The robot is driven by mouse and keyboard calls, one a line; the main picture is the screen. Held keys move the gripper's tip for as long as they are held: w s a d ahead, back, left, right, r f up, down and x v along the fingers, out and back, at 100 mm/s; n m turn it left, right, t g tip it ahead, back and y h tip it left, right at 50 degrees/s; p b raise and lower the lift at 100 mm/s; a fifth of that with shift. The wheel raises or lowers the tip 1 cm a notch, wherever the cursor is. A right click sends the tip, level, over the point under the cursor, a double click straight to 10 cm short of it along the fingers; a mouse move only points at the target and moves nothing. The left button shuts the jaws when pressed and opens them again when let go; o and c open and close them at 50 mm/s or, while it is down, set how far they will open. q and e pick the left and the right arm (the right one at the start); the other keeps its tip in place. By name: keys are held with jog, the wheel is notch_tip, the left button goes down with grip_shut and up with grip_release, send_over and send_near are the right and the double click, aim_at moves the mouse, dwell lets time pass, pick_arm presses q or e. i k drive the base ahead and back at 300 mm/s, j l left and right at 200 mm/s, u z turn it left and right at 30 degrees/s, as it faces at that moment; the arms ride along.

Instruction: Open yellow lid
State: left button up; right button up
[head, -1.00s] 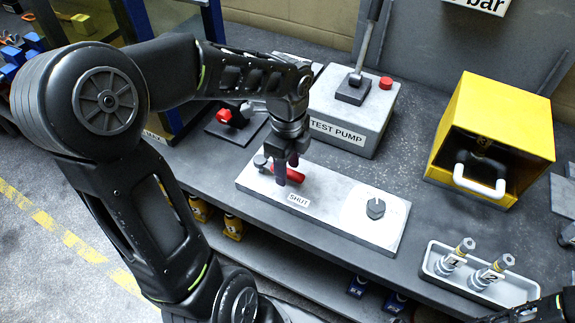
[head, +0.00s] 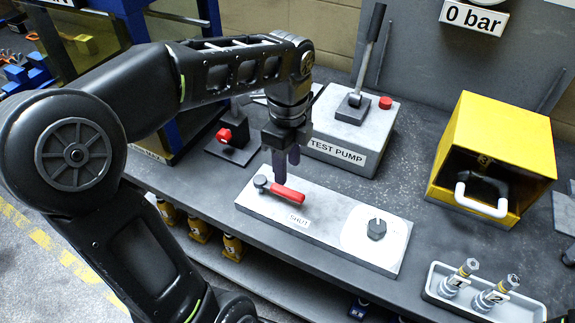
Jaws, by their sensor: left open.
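A yellow box (head: 501,125) stands at the right of the bench. Its front shows a dark opening, with a white U-shaped handle (head: 482,202) at the lower front edge. A dark item (head: 489,182) is partly visible inside, in shadow. I cannot tell clearly which yellow part is the lid. My left gripper (head: 286,168) is open and empty, pointing down above the red lever (head: 287,194), well to the left of the yellow box. My right gripper does not show.
The lever lies on a pale plate (head: 325,237) marked SHUT, with a dark knob (head: 376,229). A TEST PUMP box (head: 340,152) with an upright lever stands behind. A tray (head: 437,287) holds two fittings at front right. Bare bench lies between plate and yellow box.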

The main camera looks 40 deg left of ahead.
aim_at(519, 138)
jog(key=k, duration=1)
